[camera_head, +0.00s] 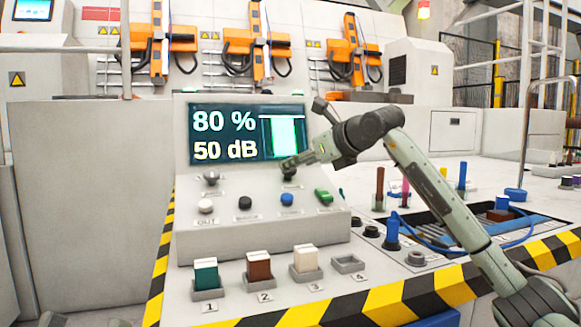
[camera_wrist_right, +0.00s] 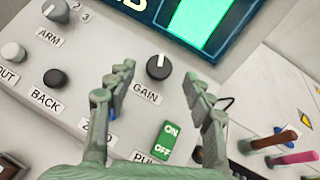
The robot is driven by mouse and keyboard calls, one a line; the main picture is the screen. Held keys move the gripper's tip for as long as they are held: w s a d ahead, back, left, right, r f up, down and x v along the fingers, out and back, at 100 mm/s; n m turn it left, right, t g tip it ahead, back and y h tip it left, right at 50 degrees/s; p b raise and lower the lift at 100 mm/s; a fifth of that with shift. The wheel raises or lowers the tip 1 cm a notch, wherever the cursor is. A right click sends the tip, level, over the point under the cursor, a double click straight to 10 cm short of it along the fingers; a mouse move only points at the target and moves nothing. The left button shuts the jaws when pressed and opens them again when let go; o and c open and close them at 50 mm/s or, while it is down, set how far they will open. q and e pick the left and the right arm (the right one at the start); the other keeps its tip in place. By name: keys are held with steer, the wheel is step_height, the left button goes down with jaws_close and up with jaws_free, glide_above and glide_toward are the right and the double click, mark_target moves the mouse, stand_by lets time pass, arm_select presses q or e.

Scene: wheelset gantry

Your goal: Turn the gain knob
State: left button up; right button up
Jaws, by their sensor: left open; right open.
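The gain knob (camera_head: 289,174) is a round black knob on the sloped console face under the screen, partly covered by my right gripper in the head view. In the right wrist view the knob (camera_wrist_right: 158,67) has a white mark pointing up, above the GAIN label. My right gripper (camera_head: 288,164) reaches in from the right. Its open fingers (camera_wrist_right: 158,79) point towards the knob, one on each side; contact cannot be told. My left gripper (camera_head: 85,321) shows only as bits at the bottom left edge. The screen (camera_head: 248,134) reads 80 % and 50 dB.
The ARM knob (camera_head: 211,178) is left of the gain knob. Below are a white button (camera_head: 206,206), a black button (camera_head: 245,203), a blue button (camera_head: 287,199) and a green ON/OFF switch (camera_head: 323,196). Coloured blocks stand in numbered holders in front. Pegs and cable lie to the right.

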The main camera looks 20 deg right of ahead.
mark_target(292, 171)
steer(key=shift+x, duration=1.9)
steer(key=c, duration=1.1)
steer(key=shift+c, duration=0.2)
